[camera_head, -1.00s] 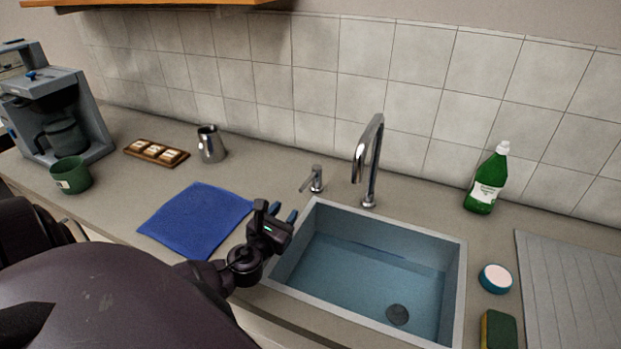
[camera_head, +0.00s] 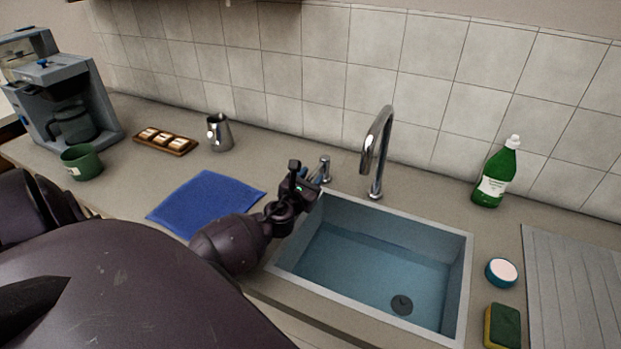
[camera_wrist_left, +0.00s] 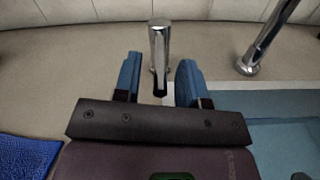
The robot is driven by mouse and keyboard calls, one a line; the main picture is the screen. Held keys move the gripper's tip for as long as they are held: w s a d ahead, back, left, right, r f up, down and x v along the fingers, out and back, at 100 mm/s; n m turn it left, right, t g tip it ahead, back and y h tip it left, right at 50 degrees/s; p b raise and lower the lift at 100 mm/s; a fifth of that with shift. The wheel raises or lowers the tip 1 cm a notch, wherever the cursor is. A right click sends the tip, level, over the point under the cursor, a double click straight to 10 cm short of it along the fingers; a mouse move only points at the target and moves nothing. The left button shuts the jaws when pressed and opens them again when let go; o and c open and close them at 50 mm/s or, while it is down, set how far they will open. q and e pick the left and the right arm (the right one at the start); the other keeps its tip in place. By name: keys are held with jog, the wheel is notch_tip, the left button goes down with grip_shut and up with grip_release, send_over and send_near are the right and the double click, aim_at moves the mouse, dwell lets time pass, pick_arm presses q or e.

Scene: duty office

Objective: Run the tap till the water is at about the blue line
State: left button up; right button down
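The chrome tap spout (camera_head: 377,150) stands behind the sink (camera_head: 455,300); no stream shows under it. The tap lever (camera_head: 325,170) stands to its left and also shows in the left wrist view (camera_wrist_left: 159,38). My left gripper (camera_head: 311,176) is open just in front of the lever. In the left wrist view its blue fingers (camera_wrist_left: 159,66) stand on either side of the lever, with gaps showing. The sink basin looks bluish, and a line runs along its inner walls; I cannot clearly tell water level from blue line. My right gripper is not in view.
A blue cloth (camera_head: 205,200) lies left of the sink. A green bottle (camera_head: 496,175), a round tub (camera_head: 501,271) and a sponge (camera_head: 503,326) stand to the right, by the drainboard (camera_head: 575,290). A metal jug (camera_head: 219,133), green mug (camera_head: 82,162) and coffee machine (camera_head: 65,95) are farther left.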

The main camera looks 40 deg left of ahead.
pick_arm(q)
grip_shut()
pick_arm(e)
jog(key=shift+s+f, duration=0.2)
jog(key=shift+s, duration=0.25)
pick_arm(q)
jog(key=shift+s+a+f+m+h+b, duration=0.15)
jog(key=shift+a+m+h+b, duration=0.35)
jog(key=shift+h+b, duration=0.25)
jog(key=shift+a+m+t+h, duration=0.15)
jog(key=shift+m+t+h, duration=0.1)
jog(key=shift+m+t, duration=0.05)
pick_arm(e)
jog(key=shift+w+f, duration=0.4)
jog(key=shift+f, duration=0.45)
